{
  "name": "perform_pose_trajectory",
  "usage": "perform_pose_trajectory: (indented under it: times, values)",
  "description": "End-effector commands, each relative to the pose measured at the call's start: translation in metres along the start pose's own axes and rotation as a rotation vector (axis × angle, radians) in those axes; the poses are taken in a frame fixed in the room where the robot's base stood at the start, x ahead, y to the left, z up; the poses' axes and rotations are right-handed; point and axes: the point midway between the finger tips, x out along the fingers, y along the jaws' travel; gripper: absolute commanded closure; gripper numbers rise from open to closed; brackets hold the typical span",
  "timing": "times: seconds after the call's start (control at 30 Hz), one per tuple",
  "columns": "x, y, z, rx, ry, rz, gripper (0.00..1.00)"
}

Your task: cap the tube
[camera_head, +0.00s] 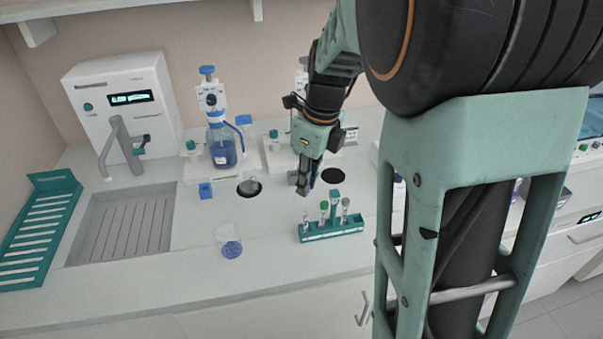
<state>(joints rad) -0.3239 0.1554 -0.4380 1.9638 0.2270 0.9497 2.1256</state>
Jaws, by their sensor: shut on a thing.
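The teal tube rack (345,229) stands on the counter right of centre and holds several upright tubes. One tube has a green cap (323,206) and one behind it has a teal cap (335,194). The tube at the right end (345,207) has a greyish top, and the one at the left end (306,219) looks pale. I cannot tell which of these two is open. My gripper (302,187) points down, above and behind the rack's left end, apart from the tubes. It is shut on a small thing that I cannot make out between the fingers.
A beaker with blue content (231,245) stands left of the rack. The counter front is clear.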

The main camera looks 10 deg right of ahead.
Motion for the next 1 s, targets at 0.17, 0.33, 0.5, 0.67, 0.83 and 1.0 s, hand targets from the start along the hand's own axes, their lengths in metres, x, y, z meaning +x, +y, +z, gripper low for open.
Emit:
perform_pose_trajectory:
  times: [0.17, 0.33, 0.5, 0.67, 0.83, 1.0]
  values:
    - [0.012, 0.0, -0.002, 0.0, 0.0, 0.0, 0.93]
    - [0.027, 0.0, -0.004, 0.0, 0.0, -0.001, 0.93]
    - [0.042, 0.0, -0.006, 0.0, -0.001, -0.001, 0.93]
    - [0.05, 0.0, -0.008, 0.001, 0.0, 0.0, 0.93]
    - [0.053, 0.0, -0.008, 0.001, -0.001, -0.001, 0.93]
    - [0.053, 0.0, -0.008, 0.0, -0.001, 0.0, 0.93]
